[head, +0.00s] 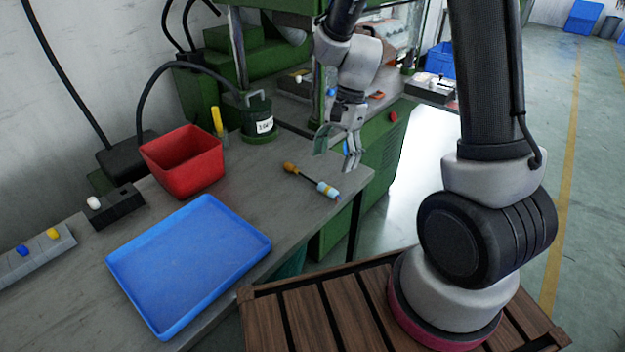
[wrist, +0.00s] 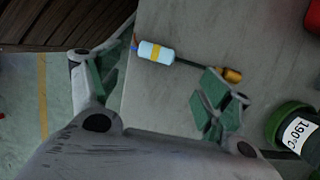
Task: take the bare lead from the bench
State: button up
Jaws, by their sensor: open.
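The bare lead lies on the grey bench (head: 257,215) near its right edge. It has a pale blue cylinder with a yellow band (head: 327,189), a thin black cable and an orange end piece. In the wrist view the lead (wrist: 156,52) lies just beyond my fingertips, its pale cylinder toward the left finger and its orange end near the right one. My gripper (head: 338,150) is open and empty, above the bench's right edge and apart from the lead. In the wrist view its two green-padded fingers (wrist: 160,82) are spread wide.
A blue tray (head: 190,262) and a red bin (head: 183,160) stand left of the lead. A green pot labelled 190°C (wrist: 296,130) stands behind it. The green machine (head: 265,55) rises at the back. The bench around the lead is clear.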

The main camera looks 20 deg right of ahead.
aim_at(328, 187)
jog(key=x, duration=0.7)
jog(key=shift+s+f, duration=0.3)
jog(key=shift+c, duration=0.2)
jog(key=c, duration=1.1)
